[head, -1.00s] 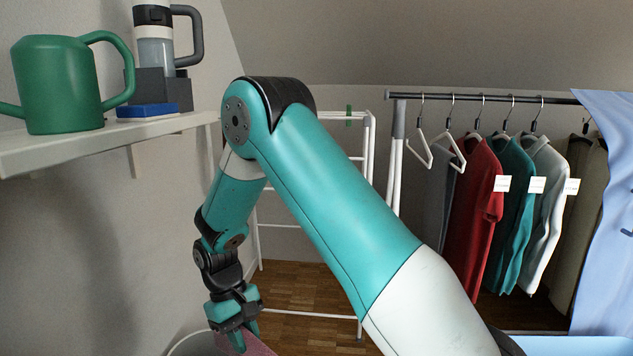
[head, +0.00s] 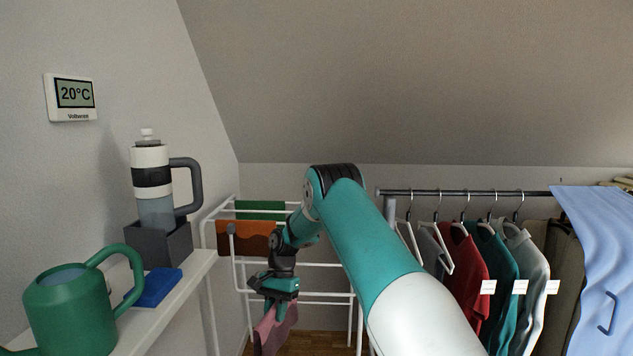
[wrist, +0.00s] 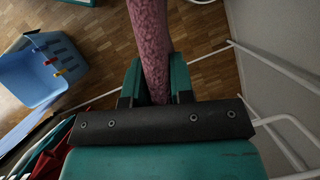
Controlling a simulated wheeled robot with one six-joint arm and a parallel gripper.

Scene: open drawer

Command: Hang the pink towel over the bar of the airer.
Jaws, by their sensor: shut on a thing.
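The pink towel (head: 273,331) hangs down from my gripper (head: 274,296), which is shut on it. In the wrist view the towel (wrist: 151,40) runs as a narrow strip between the two fingers (wrist: 155,85). The white airer (head: 318,266) stands behind and around my gripper in the head view. An orange-brown cloth (head: 247,238) and a green cloth (head: 262,208) hang on its upper bars. The towel is held below those cloths, and I cannot tell how far it is from the bars. My arm hides part of the airer's right side.
A clothes rail (head: 460,192) with garments is at the right. A blue basket (wrist: 45,72) stands on the floor.

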